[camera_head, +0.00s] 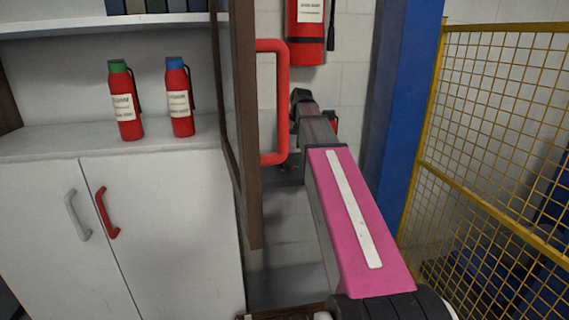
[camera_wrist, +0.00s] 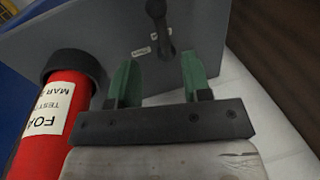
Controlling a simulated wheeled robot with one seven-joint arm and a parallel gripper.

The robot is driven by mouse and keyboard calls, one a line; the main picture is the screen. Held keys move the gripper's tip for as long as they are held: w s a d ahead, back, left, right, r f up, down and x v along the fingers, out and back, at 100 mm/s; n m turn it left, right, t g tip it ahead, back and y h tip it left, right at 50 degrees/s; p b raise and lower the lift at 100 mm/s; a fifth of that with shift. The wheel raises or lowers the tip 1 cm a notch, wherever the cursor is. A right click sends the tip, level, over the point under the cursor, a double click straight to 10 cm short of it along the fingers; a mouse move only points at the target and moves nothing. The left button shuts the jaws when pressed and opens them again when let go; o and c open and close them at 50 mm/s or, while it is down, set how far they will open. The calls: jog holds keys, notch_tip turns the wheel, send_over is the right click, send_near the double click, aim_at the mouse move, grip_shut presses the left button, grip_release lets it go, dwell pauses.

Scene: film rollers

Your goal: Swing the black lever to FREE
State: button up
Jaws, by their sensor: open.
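The black lever (camera_wrist: 157,14) sits on a grey panel (camera_wrist: 205,35) at the top of the wrist view. Its upper end is cut off by the frame edge. Two small pale labels (camera_wrist: 141,51) are on the panel near its pivot, too small to read. My gripper (camera_wrist: 158,76) is open, with its green fingers apart and nothing between them. In the wrist view the lever lies beyond the fingers, roughly in line with the gap and apart from them. In the head view my arm hides the lever, and the fingers cannot be made out.
A red extinguisher (camera_wrist: 50,120) stands close left of my gripper. The head view shows a brown-framed open door (camera_head: 240,150) with a red handle (camera_head: 284,100), a wall extinguisher (camera_head: 305,45), a blue post (camera_head: 400,90) and yellow mesh fence (camera_head: 480,110). White cupboards (camera_head: 170,220) stand left.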

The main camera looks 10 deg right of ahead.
aim_at(287, 167)
jog(key=f, duration=0.3)
jog(key=a+f, duration=0.1)
jog(key=f, duration=0.3)
jog(key=a+f, duration=0.1)
jog(key=f, duration=0.2)
jog(key=shift+w+f, duration=0.25)
jog(key=shift+f, duration=0.05)
grip_shut()
jog(key=shift+s, duration=0.1)
